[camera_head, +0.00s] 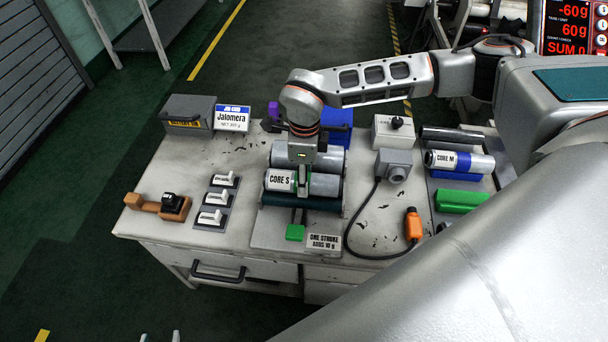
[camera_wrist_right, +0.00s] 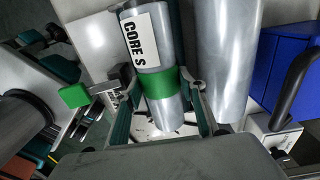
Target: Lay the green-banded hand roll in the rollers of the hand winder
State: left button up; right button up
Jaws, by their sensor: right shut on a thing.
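The green-banded hand roll marked CORE S (camera_head: 324,185) lies across the hand winder, between a large silver cylinder (camera_head: 318,158) behind it and a dark teal roller (camera_head: 300,203) in front. My right gripper (camera_head: 302,184) is over it from above. In the right wrist view the right gripper's fingers (camera_wrist_right: 165,112) are either side of the roll at its green band (camera_wrist_right: 172,84), shut on it. Whether the roll rests fully on the rollers I cannot tell. My left gripper (camera_head: 160,337) shows only as two pale fingertips, apart, at the bottom edge.
A blue-banded CORE M roll (camera_head: 460,161) and a green block (camera_head: 460,201) lie at the right. A green lever pad (camera_head: 295,232) is in front of the winder. A black cable with an orange handle (camera_head: 413,224) lies right of it. Switches (camera_head: 217,198) stand to the left.

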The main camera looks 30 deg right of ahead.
jog(key=o, duration=1.3)
pick_arm(q)
jog(key=shift+s+d+f, duration=0.1)
jog(key=shift+s, duration=0.15)
pick_arm(e)
jog(key=shift+o, duration=0.2)
pick_arm(q)
jog(key=shift+s+f, duration=0.1)
jog(key=shift+s, duration=0.05)
jog(key=shift+w, duration=0.2)
pick_arm(e)
notch_tip(320, 180, up, 12)
